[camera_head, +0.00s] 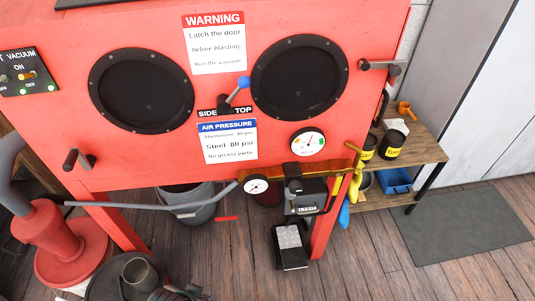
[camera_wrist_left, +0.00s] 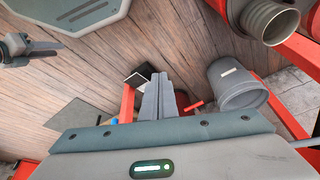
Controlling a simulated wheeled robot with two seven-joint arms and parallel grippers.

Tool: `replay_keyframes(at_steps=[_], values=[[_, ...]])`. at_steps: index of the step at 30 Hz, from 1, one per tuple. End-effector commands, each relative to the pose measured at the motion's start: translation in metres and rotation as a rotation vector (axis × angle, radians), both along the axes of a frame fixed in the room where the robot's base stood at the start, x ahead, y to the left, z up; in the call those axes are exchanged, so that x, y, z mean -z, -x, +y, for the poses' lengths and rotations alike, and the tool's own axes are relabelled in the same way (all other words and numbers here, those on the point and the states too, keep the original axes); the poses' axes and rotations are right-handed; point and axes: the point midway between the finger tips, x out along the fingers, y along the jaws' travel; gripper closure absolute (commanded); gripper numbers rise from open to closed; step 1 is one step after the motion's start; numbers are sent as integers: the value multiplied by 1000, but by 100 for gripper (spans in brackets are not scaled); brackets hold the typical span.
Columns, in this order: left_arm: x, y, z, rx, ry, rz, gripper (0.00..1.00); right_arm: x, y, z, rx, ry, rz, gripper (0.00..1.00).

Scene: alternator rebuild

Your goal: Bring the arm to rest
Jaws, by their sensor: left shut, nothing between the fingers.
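My left gripper (camera_wrist_left: 155,98) shows in the left wrist view, its two grey fingers together with nothing between them. The fingers point down over the wooden floor, between the red cabinet leg (camera_wrist_left: 127,104) and the grey bucket (camera_wrist_left: 237,86), and touch nothing that I can see. The left arm and gripper do not show in the head view. At the left edge of the wrist view is a dark jointed part (camera_wrist_left: 18,46) that looks like my right gripper; its jaws are too small to read.
The red blasting cabinet (camera_head: 235,95) fills the head view, with its bucket (camera_head: 186,198) and foot pedal (camera_head: 290,247) below. A red vacuum unit (camera_head: 65,243) stands lower left. A wooden shelf (camera_head: 422,150) is at right, beside a grey mat (camera_head: 465,225). Floor ahead of the cabinet is partly clear.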

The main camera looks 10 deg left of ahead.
Motion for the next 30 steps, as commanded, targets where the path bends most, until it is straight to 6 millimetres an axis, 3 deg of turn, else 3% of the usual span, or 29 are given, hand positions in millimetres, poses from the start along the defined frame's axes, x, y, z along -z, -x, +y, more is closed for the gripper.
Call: replay_keyframes(at_steps=[8,15,24,30], values=[[72,-19,-10,8,16,-31,100,0,0,0,0,0,0,66],[164,-26,-22,21,38,-83,100,0,0,0,0,0,0,66],[262,-4,-33,40,66,-150,100,0,0,0,0,0,1,66],[304,19,-36,52,81,-190,100,0,0,0,0,0,1,66]])
